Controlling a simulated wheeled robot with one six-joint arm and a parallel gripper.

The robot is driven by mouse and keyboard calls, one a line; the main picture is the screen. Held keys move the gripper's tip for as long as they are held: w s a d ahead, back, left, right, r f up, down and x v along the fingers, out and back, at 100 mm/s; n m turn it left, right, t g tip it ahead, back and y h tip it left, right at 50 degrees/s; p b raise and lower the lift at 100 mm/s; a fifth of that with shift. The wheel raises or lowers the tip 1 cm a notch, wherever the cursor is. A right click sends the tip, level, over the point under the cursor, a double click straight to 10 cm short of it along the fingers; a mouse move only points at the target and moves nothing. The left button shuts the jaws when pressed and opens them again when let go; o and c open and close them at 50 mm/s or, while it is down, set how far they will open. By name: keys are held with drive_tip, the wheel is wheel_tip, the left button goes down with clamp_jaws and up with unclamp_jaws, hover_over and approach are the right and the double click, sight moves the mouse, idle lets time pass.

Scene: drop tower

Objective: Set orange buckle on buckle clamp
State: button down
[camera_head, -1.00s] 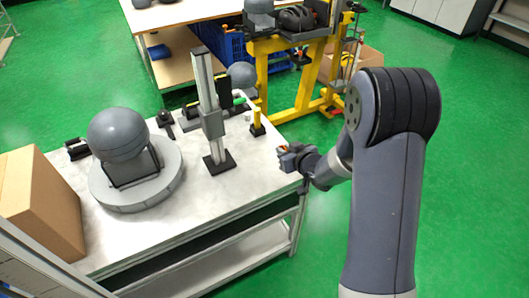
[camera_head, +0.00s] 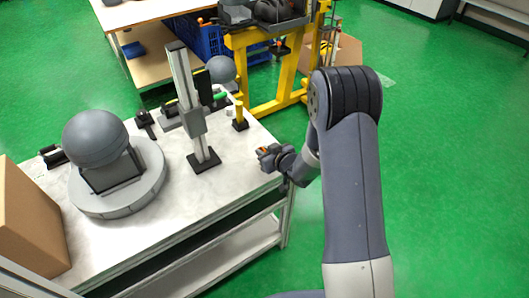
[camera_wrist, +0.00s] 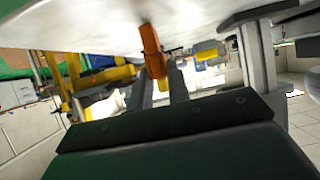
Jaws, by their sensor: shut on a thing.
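My gripper (camera_head: 266,157) is at the right front edge of the white-topped workbench (camera_head: 215,185) in the head view. It is shut on the orange buckle (camera_wrist: 152,50), which stands upright between the dark fingers in the wrist view. In the head view only a small orange patch (camera_head: 263,149) of it shows at the jaws. I cannot tell for sure which fixture is the buckle clamp. A small black clamp-like fixture (camera_head: 145,122) stands at the back of the bench, and another black one (camera_head: 53,156) is at its left edge.
A grey column on a black foot (camera_head: 203,160) stands left of my gripper. A short yellow post (camera_head: 240,115) is behind it. A grey ball on a round base (camera_head: 120,195) and a cardboard box (camera_head: 30,220) fill the left side. A yellow frame (camera_head: 285,80) stands beyond.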

drive_tip(key=shift+f, duration=0.15)
drive_tip(key=shift+f, duration=0.15)
drive_tip(key=c, duration=1.3)
unclamp_jaws()
drive_tip(key=shift+c, duration=0.2)
